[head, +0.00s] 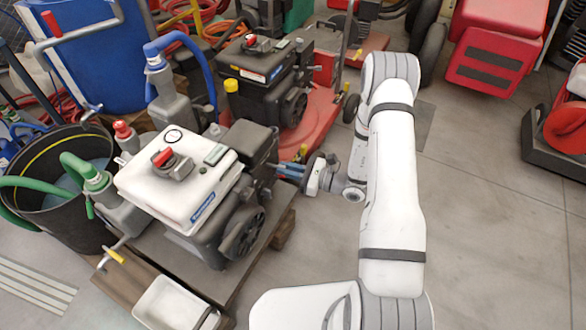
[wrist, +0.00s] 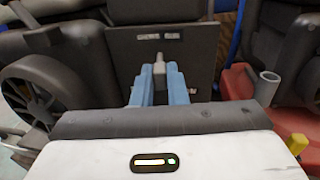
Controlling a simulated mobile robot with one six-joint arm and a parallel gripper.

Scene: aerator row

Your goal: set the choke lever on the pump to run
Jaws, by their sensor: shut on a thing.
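The pump (head: 205,192), with a white top cover and dark engine body, stands on a low wooden platform. My gripper (head: 286,172) reaches its right side from the right. In the wrist view, the blue fingers (wrist: 158,86) are closed around a small grey lever (wrist: 158,60), taken as the choke lever. It sticks out from a dark panel (wrist: 190,62) that has a small marked label (wrist: 158,36) above it. The label's marks are too small to read. The lever's lower part is hidden between the fingers.
A second dark engine (head: 262,72) on a red base stands behind the pump. A black bucket (head: 55,170) with a green hose is at left, and a white tray (head: 160,305) is in front. Red containers (head: 490,55) stand at upper right.

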